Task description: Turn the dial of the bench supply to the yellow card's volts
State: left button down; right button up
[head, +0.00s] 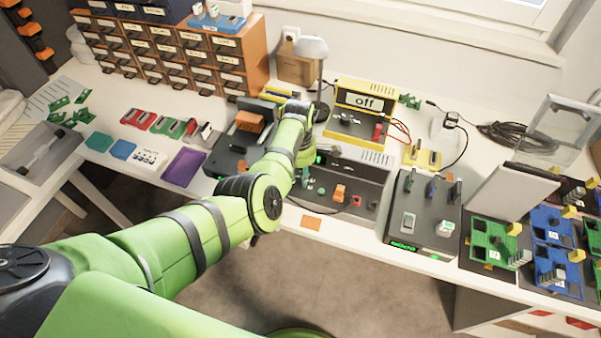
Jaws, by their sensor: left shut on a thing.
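The yellow-framed bench supply (362,97) stands at the back of the bench. Its display reads "off", and knobs and a red part show on its dark front. My left gripper (300,107) is at the end of the green arm, just left of the supply by the lamp's foot. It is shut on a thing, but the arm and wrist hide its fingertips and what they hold. Small yellow pieces (434,158) lie right of the supply; no volts can be read on them. A plain orange card (312,222) lies at the bench's front edge. My right gripper is not in view.
A lamp (312,47) stands beside the supply. A dark unit (370,180) sits in front, partly under my arm. A black panel (422,215) and several coloured boards (490,240) are at right. Drawers (200,55) stand at back left. Red and black leads run beside the supply.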

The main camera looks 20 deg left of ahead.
pick_arm(q)
jog(key=m, duration=0.4)
jog(key=shift+s+f+m, duration=0.1)
jog(key=shift+m, duration=0.2)
jog(key=m, duration=0.4)
jog(key=shift+p, duration=0.4)
jog(key=m, duration=0.4)
jog(key=shift+y, duration=0.3)
jog(key=m+p, duration=0.1)
jog(key=m, duration=0.3)
jog(key=shift+m, duration=0.3)
jog(key=m, duration=0.3)
jog(key=shift+s+m+p, duration=0.1)
jog(key=shift+m+p, duration=0.2)
jog(key=shift+p, duration=0.1)
jog(key=m+p, duration=0.1)
jog(key=m, duration=0.3)
jog(key=shift+d+m, duration=0.1)
jog(key=shift+m, duration=0.2)
jog(key=m, duration=0.4)
jog(key=shift+p, duration=0.35)
jog(key=shift+s+m+t+p, duration=0.1)
jog(key=shift+m+t+p, duration=0.2)
jog(key=shift+m, duration=2)
